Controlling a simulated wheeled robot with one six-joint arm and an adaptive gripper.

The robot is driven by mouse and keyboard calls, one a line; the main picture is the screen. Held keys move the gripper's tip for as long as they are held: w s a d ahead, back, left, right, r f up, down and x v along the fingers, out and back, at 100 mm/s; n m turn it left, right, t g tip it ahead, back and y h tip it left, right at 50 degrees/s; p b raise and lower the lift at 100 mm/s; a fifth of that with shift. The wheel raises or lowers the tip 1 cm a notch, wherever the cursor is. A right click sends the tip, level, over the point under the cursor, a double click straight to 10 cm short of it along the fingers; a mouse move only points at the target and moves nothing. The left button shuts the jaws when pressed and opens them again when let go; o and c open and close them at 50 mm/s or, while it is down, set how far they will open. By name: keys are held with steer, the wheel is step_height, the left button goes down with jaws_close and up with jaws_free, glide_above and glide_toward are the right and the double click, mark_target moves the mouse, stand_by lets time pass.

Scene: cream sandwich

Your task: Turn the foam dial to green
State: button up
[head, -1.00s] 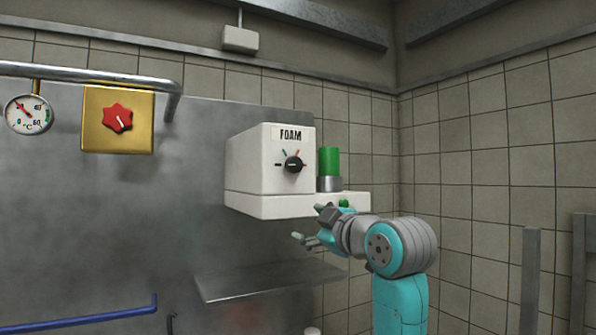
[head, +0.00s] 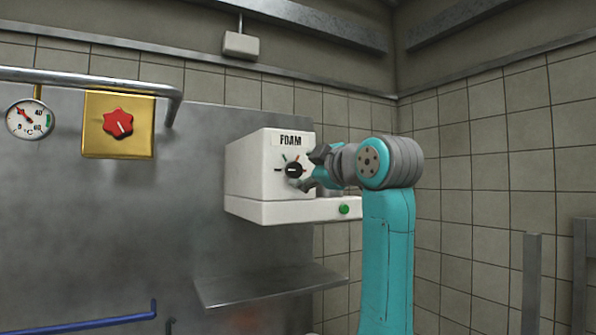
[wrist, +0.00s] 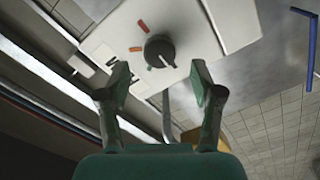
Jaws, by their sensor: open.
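The foam dial (head: 293,170) is a small black knob on the front of the white box labelled FOAM (head: 258,163). Small coloured marks stand around it; the gripper is too close to read them all in the head view. In the wrist view the dial (wrist: 159,51) has a white pointer line, with two orange-red marks beside it. My gripper (wrist: 161,78) is open, its two fingers on either side below the dial, with a gap between them. In the head view my gripper (head: 313,168) is just right of the dial. Contact cannot be told.
A green button (head: 344,209) sits on the box's lower ledge. A metal shelf (head: 265,288) is below. At left are a gold box with a red knob (head: 117,122), a round gauge (head: 30,118) and a blue pipe (head: 90,320). Tiled wall is at right.

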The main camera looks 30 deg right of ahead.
mark_target(296, 170)
steer(key=shift+w+a, duration=0.1)
steer(key=shift+w, duration=1.9)
steer(key=c, duration=1.1)
